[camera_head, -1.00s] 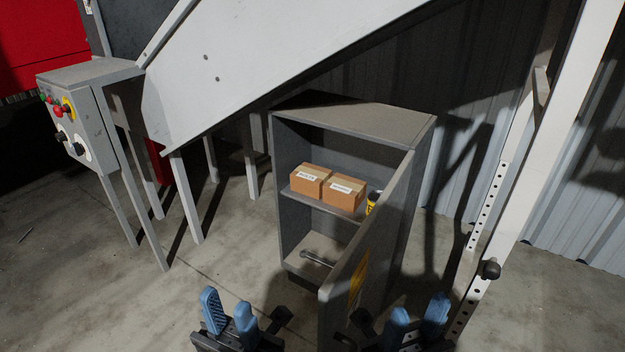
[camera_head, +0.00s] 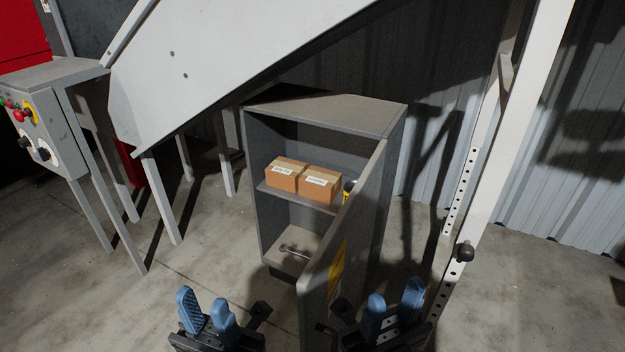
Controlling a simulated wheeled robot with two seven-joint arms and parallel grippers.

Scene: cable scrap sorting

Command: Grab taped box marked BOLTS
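Two taped cardboard boxes stand side by side on the upper shelf of an open grey cabinet (camera_head: 322,110). The left box (camera_head: 284,182) has a short label that seems to read BOLTS. The right box (camera_head: 316,190) has a longer label, too small to read surely. My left gripper (camera_head: 206,308) is open and empty, low in front of the cabinet and left of its door. My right gripper (camera_head: 394,304) is open and empty, low and right of the door. Both are well apart from the boxes.
The cabinet door (camera_head: 345,235) stands open towards me, between my grippers. A yellow can (camera_head: 348,190) is partly hidden behind it. A wrench (camera_head: 293,250) lies on the cabinet bottom. A control box (camera_head: 40,125) is at left and a white post (camera_head: 490,150) at right.

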